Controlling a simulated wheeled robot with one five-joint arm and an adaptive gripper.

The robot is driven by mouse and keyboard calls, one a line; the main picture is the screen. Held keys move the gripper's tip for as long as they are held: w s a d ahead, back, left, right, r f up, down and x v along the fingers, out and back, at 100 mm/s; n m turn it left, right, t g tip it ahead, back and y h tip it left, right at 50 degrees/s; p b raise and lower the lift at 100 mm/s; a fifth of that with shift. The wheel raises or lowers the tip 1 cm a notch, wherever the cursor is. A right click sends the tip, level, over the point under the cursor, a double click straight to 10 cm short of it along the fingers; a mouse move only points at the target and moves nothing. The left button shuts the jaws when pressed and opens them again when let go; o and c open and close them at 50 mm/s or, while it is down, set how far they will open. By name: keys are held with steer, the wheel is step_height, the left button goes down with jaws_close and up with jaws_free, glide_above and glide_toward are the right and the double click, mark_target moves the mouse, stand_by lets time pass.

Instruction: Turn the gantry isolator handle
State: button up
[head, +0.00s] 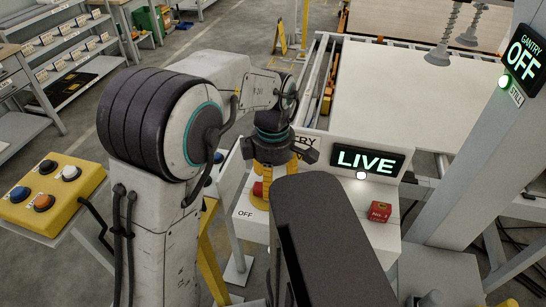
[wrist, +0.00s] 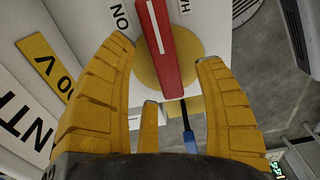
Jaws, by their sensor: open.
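The isolator handle (wrist: 163,45) is a red bar with a white stripe on a round yellow disc (wrist: 187,62), in the wrist view. It lies between the yellow fingers of my open gripper (wrist: 166,52), with a gap visible on each side. In the head view my gripper (head: 272,172) is at the white gantry panel (head: 345,213), and part of the red handle (head: 257,188) shows below it. An "OFF" label stands left of the disc there; an "ON" label shows in the wrist view. The lit sign (head: 365,160) reads "LIVE". My arm hides part of the panel.
A red padlock-like block (head: 380,211) sits on the panel's right. A post sign (head: 525,58) reads "GANTRY OFF", with a green lamp and "STILL". A yellow button box (head: 52,195) stands at left. Suction cups (head: 438,55) hang above the pale sheet (head: 395,95) behind.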

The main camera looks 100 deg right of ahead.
step_height(320, 180, up, 9)
stand_by(0.4)
